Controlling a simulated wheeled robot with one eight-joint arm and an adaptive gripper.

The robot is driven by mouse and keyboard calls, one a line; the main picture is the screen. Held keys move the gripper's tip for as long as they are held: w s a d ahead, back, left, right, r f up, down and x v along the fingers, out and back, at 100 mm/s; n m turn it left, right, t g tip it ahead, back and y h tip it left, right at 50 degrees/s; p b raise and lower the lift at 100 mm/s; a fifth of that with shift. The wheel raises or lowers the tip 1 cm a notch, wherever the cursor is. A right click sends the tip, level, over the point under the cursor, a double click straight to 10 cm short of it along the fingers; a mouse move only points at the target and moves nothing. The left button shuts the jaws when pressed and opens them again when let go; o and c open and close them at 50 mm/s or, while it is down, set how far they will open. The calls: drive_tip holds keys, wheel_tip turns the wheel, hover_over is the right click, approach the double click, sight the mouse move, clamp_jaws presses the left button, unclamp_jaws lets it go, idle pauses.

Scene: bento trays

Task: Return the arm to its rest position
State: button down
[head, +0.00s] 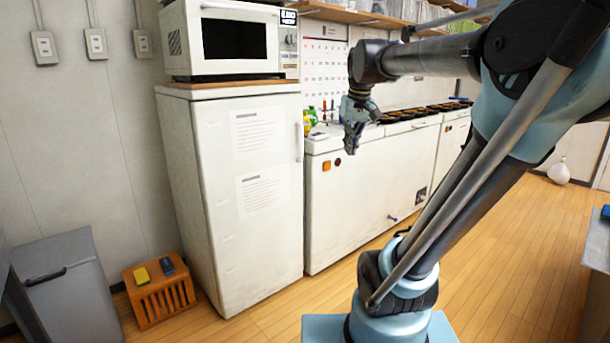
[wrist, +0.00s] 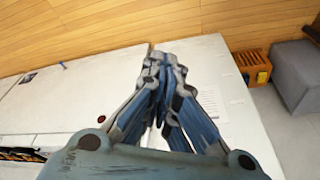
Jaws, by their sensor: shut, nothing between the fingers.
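My gripper (head: 352,138) hangs from the arm's end in the head view, in front of the long white counter unit (head: 370,190) near its left end. Its fingers are together and point downward, with nothing held. In the wrist view the blue and grey fingers of my gripper (wrist: 162,62) meet at their tips, with no object between them. My arm comes in from the right side of the head view, bent at the elbow.
A white fridge (head: 245,220) with a microwave (head: 235,45) on top stands left of the counter. An orange crate (head: 160,300) and a grey bin (head: 65,290) are at lower left. Dark trays (head: 425,110) line the counter's back. The wooden floor (head: 500,240) is clear.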

drive_tip(key=s+d+f+m, duration=0.1)
drive_tip(key=s+d+f, duration=0.1)
drive_tip(key=s+f, duration=0.7)
drive_tip(key=s+d+f+m, duration=0.1)
drive_tip(key=s+d+f, duration=0.2)
drive_tip(key=s+f, duration=0.6)
wheel_tip(320, 180, down, 7)
drive_tip(key=shift+s+r+g+h, duration=0.1)
drive_tip(key=shift+s+g+h, duration=0.2)
drive_tip(key=shift+s+h, duration=0.1)
drive_tip(key=shift+w+d, duration=0.1)
drive_tip(key=shift+w+f, duration=0.2)
drive_tip(key=shift+w, duration=0.15)
